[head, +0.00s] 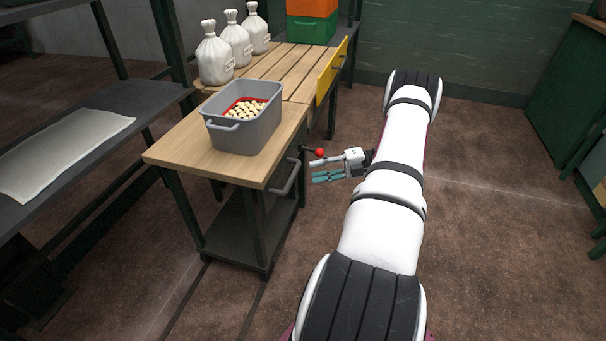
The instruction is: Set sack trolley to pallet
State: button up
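A wood-topped trolley (190,150) with dark legs and a lower shelf stands left of centre, over dark tracks on the floor. A dark bar handle (287,178) is on its right side. A short lever with a red ball knob (320,152) sticks out near its far right corner. A slatted wooden top (290,62) adjoins behind, bearing three tied white sacks (236,45); I cannot tell whether this is the pallet. My gripper (314,171) is open and empty, right of the handle and close below the red knob; contact cannot be told.
A grey bin (240,138) with a red-rimmed container of pale pieces sits on the trolley. Orange (312,8) and green (311,29) crates stand behind, near a yellow panel (331,72). A dark shelf (150,98) stands left. Floor at right is clear.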

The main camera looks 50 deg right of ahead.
jog(key=shift+v, duration=1.85)
